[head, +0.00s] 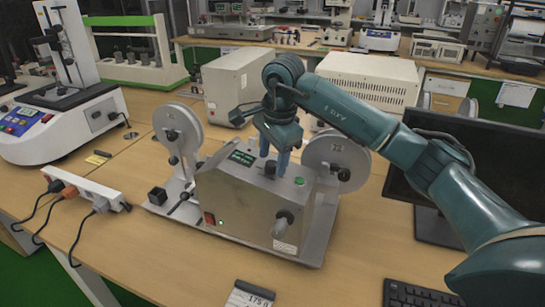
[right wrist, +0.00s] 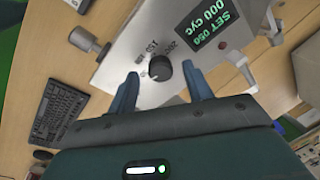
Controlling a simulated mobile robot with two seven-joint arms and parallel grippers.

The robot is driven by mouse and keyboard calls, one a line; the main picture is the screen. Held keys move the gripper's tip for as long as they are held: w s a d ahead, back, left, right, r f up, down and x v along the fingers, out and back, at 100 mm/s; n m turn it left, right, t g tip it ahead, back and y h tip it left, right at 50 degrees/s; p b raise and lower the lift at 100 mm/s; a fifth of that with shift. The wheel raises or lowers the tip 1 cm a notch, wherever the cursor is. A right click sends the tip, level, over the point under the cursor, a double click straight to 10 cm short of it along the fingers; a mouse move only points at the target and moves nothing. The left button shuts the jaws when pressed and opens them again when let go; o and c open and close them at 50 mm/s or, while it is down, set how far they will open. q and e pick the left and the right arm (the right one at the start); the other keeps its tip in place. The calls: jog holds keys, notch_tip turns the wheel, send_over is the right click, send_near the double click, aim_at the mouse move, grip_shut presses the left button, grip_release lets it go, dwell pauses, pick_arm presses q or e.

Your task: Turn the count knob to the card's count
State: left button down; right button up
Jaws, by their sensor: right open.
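The count knob (right wrist: 160,69) is a round black dial with a light pointer mark, on the sloped top of the grey metal tester (head: 245,205). Printed numbers ring it. The tester's display (right wrist: 208,22) shows upside down in the right wrist view and reads SET 050 and 000 cyc. It also shows in the head view (head: 242,158). The card (head: 248,296) lies at the bottom edge and reads about 175; part is cut off. My right gripper (right wrist: 160,84) is open, its blue fingers on either side of the knob, apart from it. It hangs over the panel in the head view (head: 273,157).
Two grey reels (head: 178,127) flank the tester. A green button (head: 299,181) and a front knob (head: 283,224) are close to my right gripper. A monitor (head: 415,200) and keyboard (head: 420,294) are at right. A power strip (head: 88,189) lies left. The front desk is mostly clear.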

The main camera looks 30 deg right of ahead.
jog(key=shift+w+f, duration=0.1)
jog(key=shift+f, duration=0.3)
jog(key=c, duration=1)
jog(key=shift+o, duration=0.2)
